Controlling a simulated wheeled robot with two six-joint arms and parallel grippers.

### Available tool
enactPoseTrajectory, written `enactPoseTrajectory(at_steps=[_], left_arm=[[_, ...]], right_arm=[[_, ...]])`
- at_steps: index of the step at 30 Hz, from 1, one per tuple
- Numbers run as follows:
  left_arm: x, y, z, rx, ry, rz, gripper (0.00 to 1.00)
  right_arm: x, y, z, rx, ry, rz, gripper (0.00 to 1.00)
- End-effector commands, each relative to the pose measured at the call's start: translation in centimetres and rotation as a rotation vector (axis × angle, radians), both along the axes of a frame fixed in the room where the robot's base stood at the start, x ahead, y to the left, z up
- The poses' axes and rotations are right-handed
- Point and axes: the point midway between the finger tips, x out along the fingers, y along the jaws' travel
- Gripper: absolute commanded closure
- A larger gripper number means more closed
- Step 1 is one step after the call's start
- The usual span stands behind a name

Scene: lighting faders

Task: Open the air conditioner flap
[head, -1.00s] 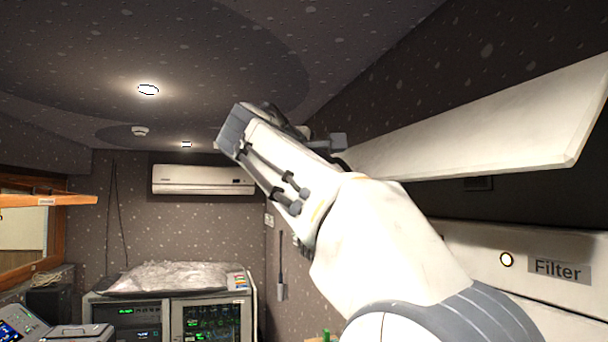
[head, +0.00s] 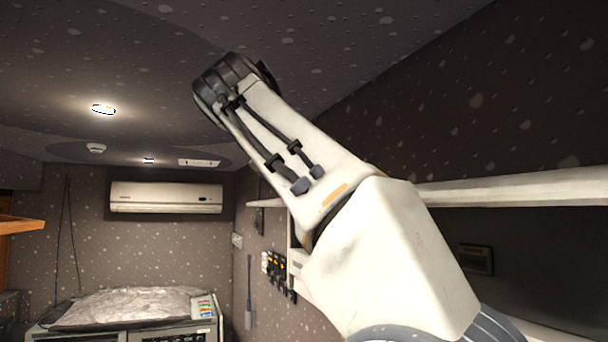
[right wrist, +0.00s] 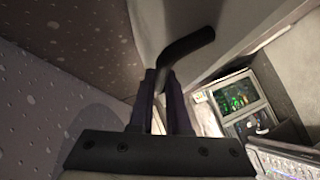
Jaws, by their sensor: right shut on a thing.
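My left gripper is in neither view.
A white wall unit (head: 166,198) hangs on the far wall. Below it is an equipment rack (head: 120,335) with a crumpled cover (head: 135,304). A wooden shelf edge (head: 20,224) is at left.

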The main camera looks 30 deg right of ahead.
Motion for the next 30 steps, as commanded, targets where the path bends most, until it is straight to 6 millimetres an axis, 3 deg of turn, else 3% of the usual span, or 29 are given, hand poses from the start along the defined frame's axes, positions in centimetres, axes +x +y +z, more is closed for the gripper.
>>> enactPoseTrajectory(at_steps=[12,13,15,25,30], left_arm=[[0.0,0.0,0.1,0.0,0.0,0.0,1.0],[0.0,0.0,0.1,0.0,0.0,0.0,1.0],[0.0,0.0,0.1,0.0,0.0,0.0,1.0],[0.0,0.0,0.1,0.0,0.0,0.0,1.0],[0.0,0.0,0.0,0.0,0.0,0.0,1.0]], right_arm=[[-0.1,0.0,0.0,0.005,0.003,-0.008,1.0],[-0.1,0.0,0.0,0.005,0.003,-0.008,0.78],[-0.1,0.0,0.0,0.005,0.003,-0.007,0.55],[0.0,0.2,0.0,0.006,0.003,-0.001,0.55],[-0.8,1.3,0.4,0.005,0.002,0.003,0.55]])
